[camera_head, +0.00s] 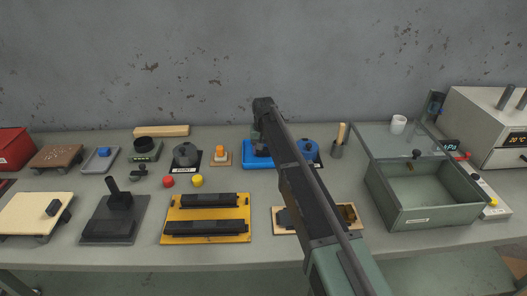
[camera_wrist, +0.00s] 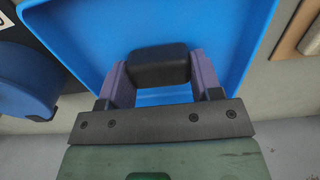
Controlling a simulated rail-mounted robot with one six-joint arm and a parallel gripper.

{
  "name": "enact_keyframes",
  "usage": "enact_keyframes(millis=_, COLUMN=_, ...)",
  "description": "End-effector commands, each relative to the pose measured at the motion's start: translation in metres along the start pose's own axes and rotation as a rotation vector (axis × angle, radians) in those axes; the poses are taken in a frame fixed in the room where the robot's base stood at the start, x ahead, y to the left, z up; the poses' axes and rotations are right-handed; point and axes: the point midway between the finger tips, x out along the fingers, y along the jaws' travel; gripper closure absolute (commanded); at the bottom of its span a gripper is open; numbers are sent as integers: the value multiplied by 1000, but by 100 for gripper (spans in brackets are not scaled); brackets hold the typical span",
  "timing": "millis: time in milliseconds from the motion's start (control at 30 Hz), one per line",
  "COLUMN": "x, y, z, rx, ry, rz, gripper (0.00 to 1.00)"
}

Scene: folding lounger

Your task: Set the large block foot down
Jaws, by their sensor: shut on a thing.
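My gripper (camera_wrist: 161,76) is shut on a black block foot (camera_wrist: 158,64) with rounded edges, held between its two purplish fingers in the wrist view. The blue tray (camera_wrist: 90,30) lies right behind the block in that view. I cannot tell whether the block touches the tray floor. In the head view my gripper (camera_head: 259,139) is over the blue tray (camera_head: 254,161) at the back middle of the bench. My arm hides part of the tray there, and the block cannot be made out.
A blue round thing (camera_head: 307,147) stands just right of the tray. A small wooden base with an orange-topped piece (camera_head: 220,156) is at its left. A yellow tray (camera_head: 207,237) with black bars lies in front. A green-grey open box (camera_head: 424,198) stands at right.

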Motion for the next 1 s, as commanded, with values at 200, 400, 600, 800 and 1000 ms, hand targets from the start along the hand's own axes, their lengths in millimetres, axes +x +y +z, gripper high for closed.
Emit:
enact_keyframes(millis=200, x=2, y=0, z=0, rx=0, ry=0, rz=0, gripper=21)
enact_keyframes(millis=400, x=2, y=0, z=0, rx=0, ry=0, rz=0, gripper=16)
enact_keyframes(millis=600, x=-6, y=0, z=0, rx=0, ry=0, rz=0, gripper=16)
enact_keyframes(millis=800, x=-47, y=0, z=0, rx=0, ry=0, rz=0, gripper=16)
enact_keyframes(millis=1000, x=-102, y=0, z=0, rx=0, ry=0, rz=0, gripper=16)
